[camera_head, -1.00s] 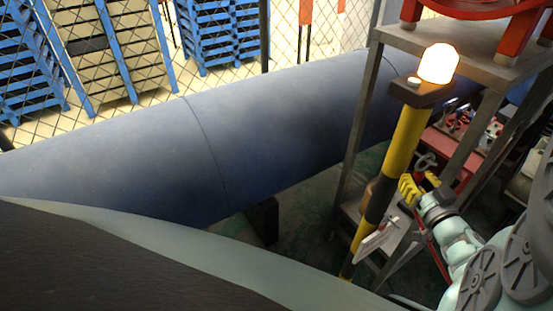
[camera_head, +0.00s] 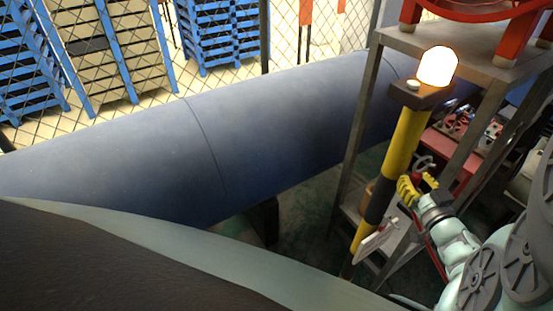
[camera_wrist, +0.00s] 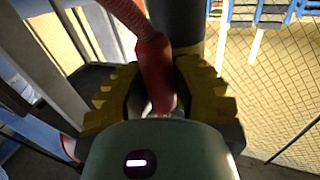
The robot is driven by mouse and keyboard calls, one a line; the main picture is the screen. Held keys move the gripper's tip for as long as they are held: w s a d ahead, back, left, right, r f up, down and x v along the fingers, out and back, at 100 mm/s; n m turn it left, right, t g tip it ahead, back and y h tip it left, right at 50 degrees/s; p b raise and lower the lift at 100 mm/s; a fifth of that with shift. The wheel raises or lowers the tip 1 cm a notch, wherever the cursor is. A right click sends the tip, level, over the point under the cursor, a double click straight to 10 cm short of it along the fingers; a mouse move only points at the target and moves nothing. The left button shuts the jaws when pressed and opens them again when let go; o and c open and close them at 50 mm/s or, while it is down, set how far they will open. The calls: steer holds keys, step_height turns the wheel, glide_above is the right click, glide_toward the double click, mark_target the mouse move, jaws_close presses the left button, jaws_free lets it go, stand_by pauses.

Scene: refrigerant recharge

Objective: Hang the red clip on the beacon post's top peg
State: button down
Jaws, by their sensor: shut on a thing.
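The beacon post (camera_head: 400,145) is yellow and black, with a lit beacon (camera_head: 438,66) on top. A white tag (camera_head: 376,240) hangs low on it. My gripper (camera_head: 408,190), with yellow ridged fingers, is just right of the post's black band. In the wrist view, my gripper (camera_wrist: 160,88) is shut on a red clip (camera_wrist: 154,68), which has a ribbed red hose-like length (camera_wrist: 122,14) leading to the upper left. The dark post (camera_wrist: 176,22) stands close behind the clip; I cannot tell whether they touch. I cannot make out the top peg.
A grey metal rack (camera_head: 362,130) stands right behind the post, with a red shelf of fittings (camera_head: 460,128). A large blue pipe (camera_head: 200,150) crosses behind. A wire fence (camera_head: 330,25) and blue pallets (camera_head: 225,35) are farther back. The floor left of the post is dim.

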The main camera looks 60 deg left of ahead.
steer(key=c, duration=0.7)
jaws_free()
steer(key=shift+c, duration=0.2)
